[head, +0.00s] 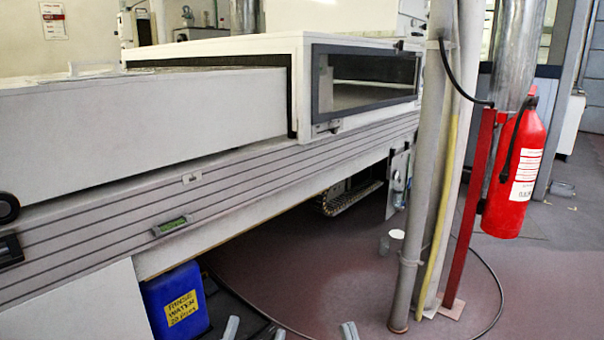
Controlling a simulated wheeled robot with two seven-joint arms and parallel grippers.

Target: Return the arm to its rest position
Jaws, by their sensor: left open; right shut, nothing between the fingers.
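Only the grey fingertips of my two grippers show, at the bottom edge of the head view. My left gripper (256,331) is open, its two fingertips apart with nothing between them. My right gripper (349,331) is a little further right, its two fingertips together and empty. Both appear over the dark reddish floor and touch nothing that I can see. The arms and the rest of both grippers are out of view below.
The long white curing tunnel (170,115) with a windowed end stands at left and centre. A blue container (160,297) sits under it. Vertical pipes (412,200) and a red fire extinguisher (515,170) stand at right. A cable lies on the otherwise fairly open floor (330,265).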

